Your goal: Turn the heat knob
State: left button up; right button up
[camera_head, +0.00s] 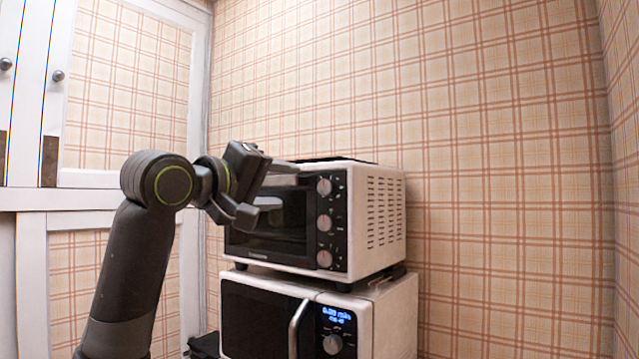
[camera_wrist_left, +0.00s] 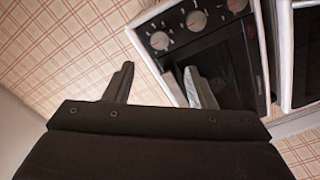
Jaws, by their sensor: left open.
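A white toaster oven (camera_head: 375,225) with a dark glass door stands on a microwave. Its right front panel has a column of three round knobs: top (camera_head: 324,187), middle (camera_head: 324,223) and bottom (camera_head: 324,259). I cannot read which is the heat knob. My left gripper (camera_head: 290,185) is open and empty in front of the oven door, left of the top knob. In the left wrist view, the top knob (camera_wrist_left: 160,40) shows beyond and between the open fingertips (camera_wrist_left: 159,68), with the middle knob (camera_wrist_left: 196,20) to its right. No contact with a knob shows. My right gripper is out of view.
The microwave (camera_head: 385,325) below has a curved handle (camera_head: 297,328), a lit blue display and its own knob (camera_head: 333,344). A white-framed cabinet (camera_head: 130,90) is at the left. The space right of the oven is clear up to the plaid wall.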

aim_at(324, 188)
pick_arm(q)
jog(key=p+x, duration=0.3)
jog(key=x, duration=0.7)
jog(key=shift+r, duration=0.1)
jog(key=shift+x, duration=0.85)
jog(key=shift+c, duration=0.4)
jog(key=c, duration=0.9)
